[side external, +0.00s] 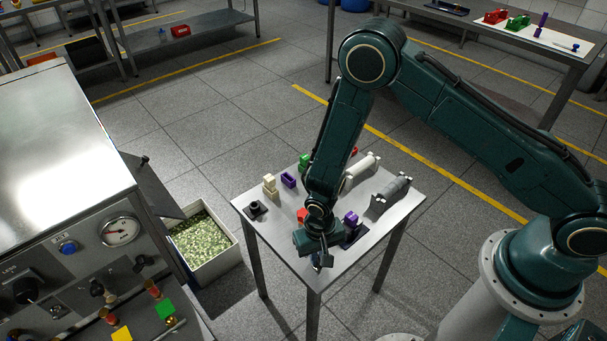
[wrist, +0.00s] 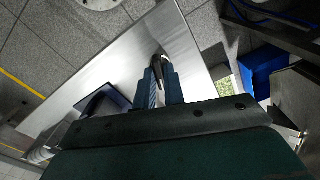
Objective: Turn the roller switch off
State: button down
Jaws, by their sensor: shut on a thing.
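My gripper (side external: 322,260) points down over the front corner of the metal table. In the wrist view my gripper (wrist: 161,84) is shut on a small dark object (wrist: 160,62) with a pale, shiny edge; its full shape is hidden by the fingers. The machine on the left has a control panel (side external: 75,268) with a dark round knob (side external: 27,290), a blue button (side external: 68,247), a gauge (side external: 119,231) and small levers. I cannot tell which control is the roller switch. My gripper is well to the right of this panel.
The metal table (side external: 284,252) bears a black round piece (side external: 256,209), a beige block (side external: 270,185), purple pieces, a white cylinder (side external: 361,171) and a grey cylinder (side external: 390,194). A bin of green bits (side external: 204,240) stands between table and machine.

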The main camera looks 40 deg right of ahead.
jog(key=shift+n, duration=2)
jog(key=c, duration=1.5)
grip_release()
jog(key=shift+r, duration=0.15)
jog(key=shift+r, duration=6.8)
jog(key=shift+r, duration=0.1)
